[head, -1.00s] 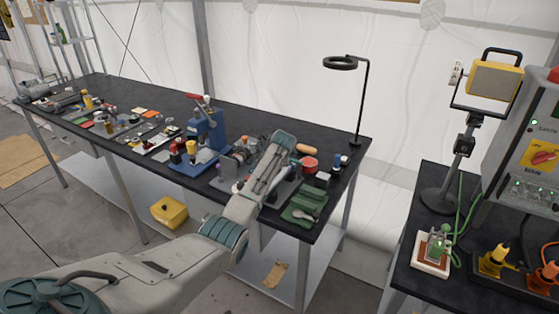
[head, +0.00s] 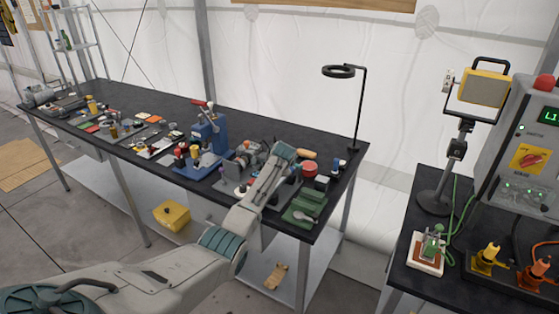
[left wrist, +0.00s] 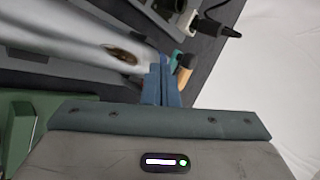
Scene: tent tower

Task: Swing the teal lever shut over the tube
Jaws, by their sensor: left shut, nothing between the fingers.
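A pale grey tube (left wrist: 75,35) with a dark brownish oval mark lies across the upper left of the left wrist view. My left gripper (left wrist: 162,82) is shut and empty, its fingertips close to the tube's right end. Whether they touch it I cannot tell. A small teal piece (left wrist: 176,58) shows just past the fingertips, beside a tan rounded end (left wrist: 184,65). It may be part of the lever; most of it is hidden. In the head view my left arm reaches over the right end of the bench and covers this spot. My right gripper is not in view.
The bench's back strip is mostly clear.

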